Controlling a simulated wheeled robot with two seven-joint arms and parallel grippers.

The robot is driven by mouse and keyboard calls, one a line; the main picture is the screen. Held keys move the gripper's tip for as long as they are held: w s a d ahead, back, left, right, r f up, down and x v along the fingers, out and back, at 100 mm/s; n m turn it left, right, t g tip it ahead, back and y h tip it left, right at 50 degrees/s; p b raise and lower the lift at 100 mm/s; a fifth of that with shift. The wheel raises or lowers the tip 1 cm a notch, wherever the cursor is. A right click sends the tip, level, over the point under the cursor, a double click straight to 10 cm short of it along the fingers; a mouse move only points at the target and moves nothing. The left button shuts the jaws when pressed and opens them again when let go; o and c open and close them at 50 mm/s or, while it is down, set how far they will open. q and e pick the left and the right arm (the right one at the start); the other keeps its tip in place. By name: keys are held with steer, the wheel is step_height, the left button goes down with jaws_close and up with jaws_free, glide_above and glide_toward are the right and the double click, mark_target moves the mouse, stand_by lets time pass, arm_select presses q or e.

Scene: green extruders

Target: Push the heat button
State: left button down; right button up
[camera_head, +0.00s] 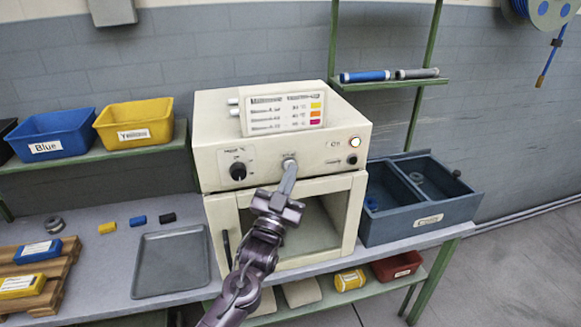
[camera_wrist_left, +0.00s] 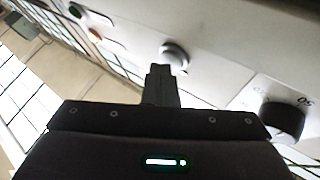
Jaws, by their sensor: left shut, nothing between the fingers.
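The cream machine (camera_head: 265,125) stands on the bench, with a control panel above its glass door. A round silver button (camera_head: 290,162) sits in the middle of the panel, with a small label above it that is too small to read. It also shows in the left wrist view (camera_wrist_left: 175,54). My left gripper (camera_head: 287,180) is shut and empty, its fingertips at the lower edge of this button. In the left wrist view the fingertips (camera_wrist_left: 161,72) overlap the button's rim; I cannot tell whether they touch. My right gripper is not in view.
A black dial (camera_head: 238,171) is left of the button. A lit round lamp (camera_head: 354,142) and a small dark button (camera_head: 352,159) are at the right. A blue-grey divided bin (camera_head: 420,221) stands right of the machine; a grey tray (camera_head: 170,265) lies left.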

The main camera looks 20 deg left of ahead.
arm_select(q)
steer(key=shift+s+d, duration=0.15)
steer(key=shift+s, duration=0.15)
steer(key=s+d+p, duration=0.1)
steer(key=s, duration=0.1)
steer(key=s+d, duration=0.2)
steer(key=shift+s+d+p, duration=0.15)
steer(key=shift+s+p, duration=0.25)
steer(key=shift+f, duration=0.1)
